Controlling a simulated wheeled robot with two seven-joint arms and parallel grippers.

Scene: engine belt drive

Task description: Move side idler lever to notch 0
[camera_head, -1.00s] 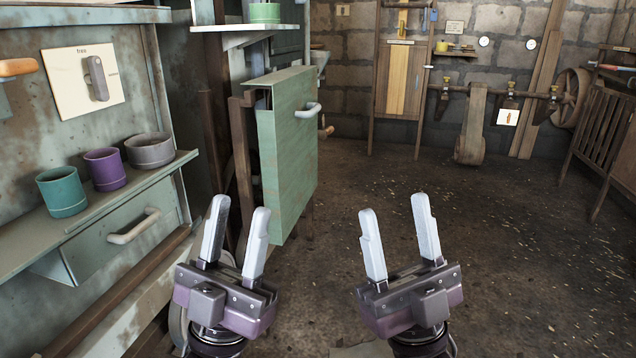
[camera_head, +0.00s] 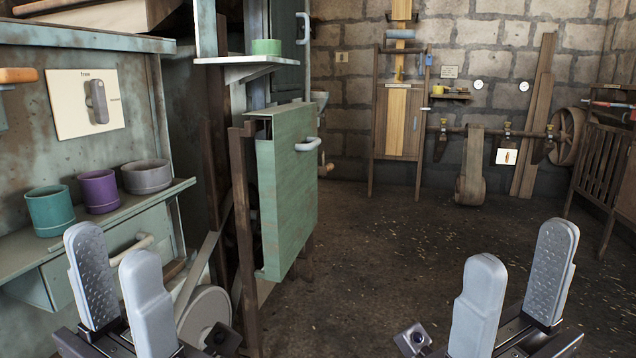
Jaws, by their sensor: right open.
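No part is clearly marked as the side idler lever. A dark grey lever (camera_head: 97,102) stands about upright on a pale labelled plate (camera_head: 66,118) on the left wall panel; its lettering is too small to read surely. On the far wall a shaft (camera_head: 478,130) carries a hanging wide belt or roller (camera_head: 472,170) and dark brackets. My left gripper (camera_head: 116,262) is open and empty at the lower left, in front of the shelf and drawer. My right gripper (camera_head: 520,265) is open and empty at the lower right, over the floor. Neither touches anything.
Teal (camera_head: 50,210), purple (camera_head: 99,191) and grey (camera_head: 147,176) pots stand on the left shelf (camera_head: 24,260). A green cabinet door (camera_head: 287,195) with a pale handle juts out right of it. A pale disc (camera_head: 205,312) shows low beside it. The middle floor is clear.

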